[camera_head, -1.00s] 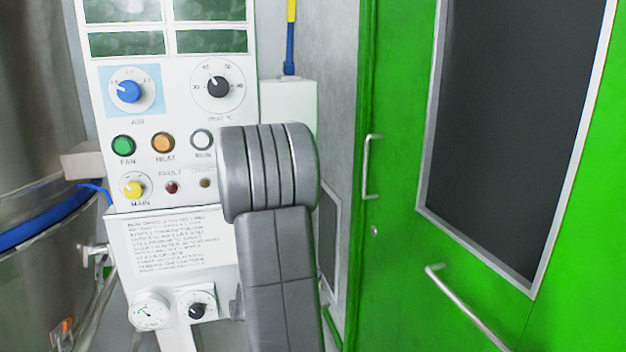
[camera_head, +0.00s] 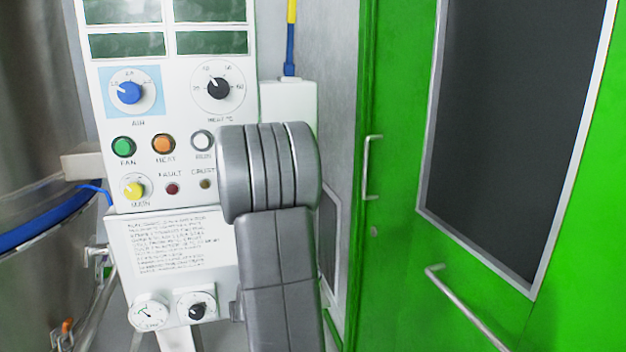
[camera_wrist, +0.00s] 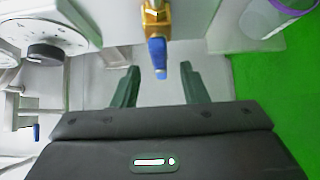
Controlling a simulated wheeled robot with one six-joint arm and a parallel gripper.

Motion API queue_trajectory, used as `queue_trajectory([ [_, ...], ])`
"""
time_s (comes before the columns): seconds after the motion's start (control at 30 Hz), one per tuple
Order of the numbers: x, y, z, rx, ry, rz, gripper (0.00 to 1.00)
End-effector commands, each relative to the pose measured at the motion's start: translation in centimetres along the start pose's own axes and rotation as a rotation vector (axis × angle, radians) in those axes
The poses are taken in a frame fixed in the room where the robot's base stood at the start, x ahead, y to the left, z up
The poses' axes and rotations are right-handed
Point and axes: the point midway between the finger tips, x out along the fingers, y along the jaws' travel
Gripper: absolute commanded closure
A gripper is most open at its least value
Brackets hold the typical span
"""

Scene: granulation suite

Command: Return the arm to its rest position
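My gripper (camera_wrist: 158,82) shows in the wrist view with its two dark green fingers spread apart. Nothing sits between the fingertips that I can see being held. A brass fitting with a blue lever (camera_wrist: 158,58) hangs just beyond the fingers, near the middle of the gap. I cannot tell how far it is from them. In the head view my grey arm stands folded in front of the control panel (camera_head: 228,20), and my gripper is not visible there. The arm hides the panel's lower right part.
The white panel carries a blue knob (camera_head: 129,93), a black knob (camera_head: 218,88), buttons and a gauge (camera_head: 150,312). A steel vessel (camera_head: 30,290) stands at the left. A green door (camera_head: 400,200) with metal handles is at the right. A black dial (camera_wrist: 45,53) is at left in the wrist view.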

Motion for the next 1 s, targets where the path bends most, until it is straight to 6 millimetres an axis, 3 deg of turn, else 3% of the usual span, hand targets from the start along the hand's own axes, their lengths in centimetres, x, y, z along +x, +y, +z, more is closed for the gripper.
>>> queue_trajectory([
  [0.03,1.4,0.0,-0.3,0.000,0.002,0.000,0.60],
  [0.2,4.8,0.0,-0.3,0.000,0.001,0.000,0.60],
  [0.3,3.9,-0.2,0.2,0.056,0.001,0.053,0.60],
  [1.0,4.1,-0.1,0.1,0.383,0.000,0.381,0.60],
])
